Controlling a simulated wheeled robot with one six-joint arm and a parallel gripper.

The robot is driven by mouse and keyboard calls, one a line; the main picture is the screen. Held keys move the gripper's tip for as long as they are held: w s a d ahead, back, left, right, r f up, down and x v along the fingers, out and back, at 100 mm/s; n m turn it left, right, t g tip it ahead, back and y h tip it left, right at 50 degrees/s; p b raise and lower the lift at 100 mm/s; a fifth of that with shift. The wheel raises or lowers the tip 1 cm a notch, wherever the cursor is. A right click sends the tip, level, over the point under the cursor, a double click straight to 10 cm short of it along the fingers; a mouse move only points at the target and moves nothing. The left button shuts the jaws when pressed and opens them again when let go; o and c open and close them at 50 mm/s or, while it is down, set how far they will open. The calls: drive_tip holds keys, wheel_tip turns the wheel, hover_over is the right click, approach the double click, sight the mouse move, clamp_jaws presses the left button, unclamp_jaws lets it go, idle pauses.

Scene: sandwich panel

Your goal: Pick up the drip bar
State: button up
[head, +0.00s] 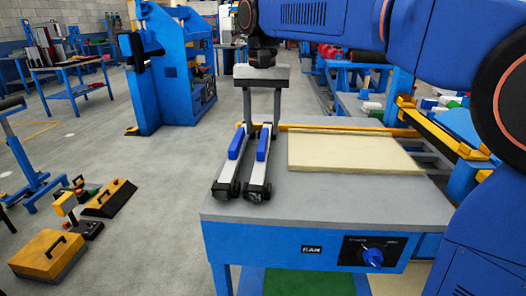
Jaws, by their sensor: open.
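My gripper (262,122) hangs below the arm's black wrist. It has a wide grey body and two thin grey fingers pointing down, spread apart. Two long light-grey bars with blue blocks and black ends lie side by side at the bench's left edge: a left bar (226,171) and a right bar (257,178). The finger ends line up with the far ends of these bars; I cannot tell whether they touch. I cannot tell for certain which thing is the drip bar. Nothing shows clearly between the fingers.
The grey bench (330,205) bears a flat cream panel (350,152) right of the bars. A yellow rail (330,128) runs along its back edge. A blue knob (372,257) is on its front. My arm covers the upper right. The bench top's front is clear.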

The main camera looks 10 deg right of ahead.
sight(263, 138)
drive_tip(key=shift+s+d+f, duration=0.1)
drive_tip(key=shift+s+f, duration=0.05)
drive_tip(key=shift+f, duration=2.5)
drive_tip(key=shift+c, duration=0.3)
clamp_jaws()
